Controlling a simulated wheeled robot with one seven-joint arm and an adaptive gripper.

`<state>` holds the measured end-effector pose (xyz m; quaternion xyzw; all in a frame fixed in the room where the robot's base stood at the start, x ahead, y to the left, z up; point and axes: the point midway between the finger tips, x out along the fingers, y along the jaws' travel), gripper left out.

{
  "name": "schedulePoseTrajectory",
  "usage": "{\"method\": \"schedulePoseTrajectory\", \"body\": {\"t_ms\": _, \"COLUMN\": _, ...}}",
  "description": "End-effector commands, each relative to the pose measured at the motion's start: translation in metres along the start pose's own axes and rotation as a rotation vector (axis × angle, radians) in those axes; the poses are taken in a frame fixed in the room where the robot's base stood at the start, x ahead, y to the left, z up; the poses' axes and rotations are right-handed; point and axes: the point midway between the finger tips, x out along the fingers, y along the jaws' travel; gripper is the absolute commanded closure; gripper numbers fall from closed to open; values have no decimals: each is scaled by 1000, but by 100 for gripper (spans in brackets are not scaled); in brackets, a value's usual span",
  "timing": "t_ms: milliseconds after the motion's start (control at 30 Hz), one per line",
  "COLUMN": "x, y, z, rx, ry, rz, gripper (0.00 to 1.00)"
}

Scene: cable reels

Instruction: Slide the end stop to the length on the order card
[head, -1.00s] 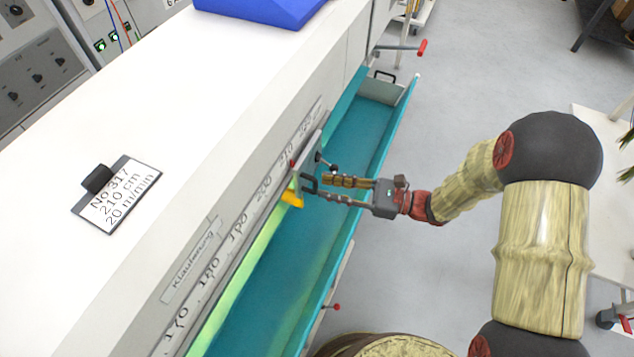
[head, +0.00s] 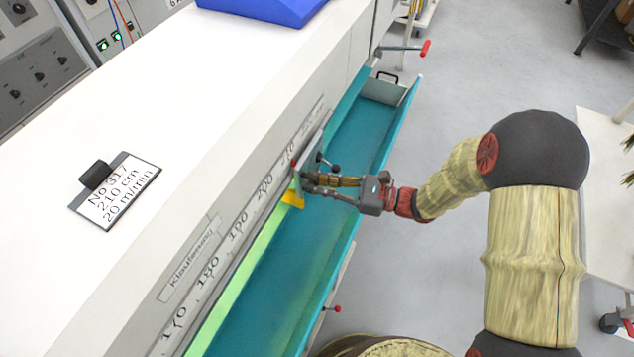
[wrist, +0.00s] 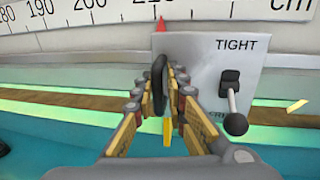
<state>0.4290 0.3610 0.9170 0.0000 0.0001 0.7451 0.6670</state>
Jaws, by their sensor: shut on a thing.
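The end stop (wrist: 198,60) is a pale plate with a red pointer (wrist: 161,24) on top, a black loop handle and a clamp lever (wrist: 233,105). It stands in the teal trough; the head view shows it at the ruler (head: 238,232). My gripper (wrist: 164,100) is shut on the handle (wrist: 159,75). The lever's knob hangs down, away from the word TIGHT; a lower word is partly hidden. The pointer is near 210 in the head view, but the exact mark is unclear. The order card (head: 118,190) reads 210 cm.
The teal trough (head: 265,290) runs along the white bench (head: 180,100), with a small grey end box (head: 384,90) at its far end. A red-tipped crank (head: 425,48) sticks out beyond the stop. Open floor lies right of the trough.

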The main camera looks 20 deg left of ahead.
Motion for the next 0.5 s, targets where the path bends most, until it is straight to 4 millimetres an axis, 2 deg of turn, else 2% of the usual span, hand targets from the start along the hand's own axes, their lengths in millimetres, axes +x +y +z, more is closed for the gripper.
{"method": "schedulePoseTrajectory", "body": {"t_ms": 100, "x": 0, "y": 0, "z": 0, "rx": 1, "ry": 0, "rz": 1, "gripper": 100}}
{"method": "schedulePoseTrajectory", "body": {"t_ms": 500, "x": 0, "y": 1, "z": 0, "rx": 0, "ry": 0, "rz": 1, "gripper": 100}}
